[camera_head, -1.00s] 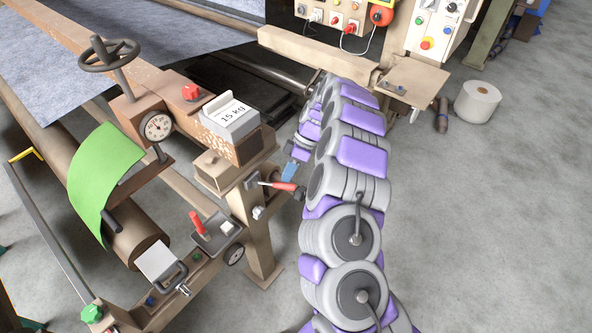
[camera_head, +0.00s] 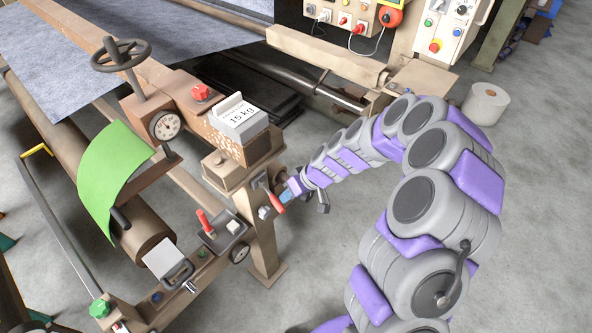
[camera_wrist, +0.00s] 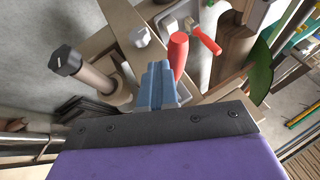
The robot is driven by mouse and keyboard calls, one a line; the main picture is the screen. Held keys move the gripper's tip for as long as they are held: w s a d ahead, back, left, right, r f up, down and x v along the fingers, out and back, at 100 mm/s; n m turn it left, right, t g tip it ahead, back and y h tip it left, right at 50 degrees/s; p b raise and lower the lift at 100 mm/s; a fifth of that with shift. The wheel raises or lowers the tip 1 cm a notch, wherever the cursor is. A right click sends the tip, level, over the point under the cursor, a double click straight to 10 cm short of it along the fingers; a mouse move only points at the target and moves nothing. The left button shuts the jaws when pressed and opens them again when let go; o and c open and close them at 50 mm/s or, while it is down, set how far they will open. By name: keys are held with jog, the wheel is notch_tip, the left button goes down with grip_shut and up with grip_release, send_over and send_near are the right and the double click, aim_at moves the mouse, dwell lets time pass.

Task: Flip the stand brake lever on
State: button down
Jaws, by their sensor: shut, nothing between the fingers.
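A lever with a red handle (camera_head: 275,199) is mounted on the side of the tan stand post (camera_head: 262,245). In the head view the handle slants down and to the right from its pivot. My gripper (camera_head: 289,194), with blue fingers, is just right of the handle, at the end of my arm. In the wrist view the shut, empty fingers (camera_wrist: 157,72) are close beside the red handle (camera_wrist: 178,50), which partly shows behind them. I cannot tell whether they touch it. No on or off marking is readable.
A second red lever (camera_head: 205,223) stands on a small plate to the left. A 15 kg weight (camera_head: 238,122), a handwheel (camera_head: 121,57) and a green sheet (camera_head: 113,170) are on the machine. A dark knob on a post (camera_wrist: 66,61) shows in the wrist view.

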aim_at(278, 203)
jog(key=shift+s+a+m+t, duration=0.6)
jog(key=shift+s+a+m, duration=0.1)
jog(key=shift+m, duration=0.3)
jog(key=shift+s+a, duration=0.25)
jog(key=shift+a, duration=0.2)
jog(key=shift+d, duration=0.1)
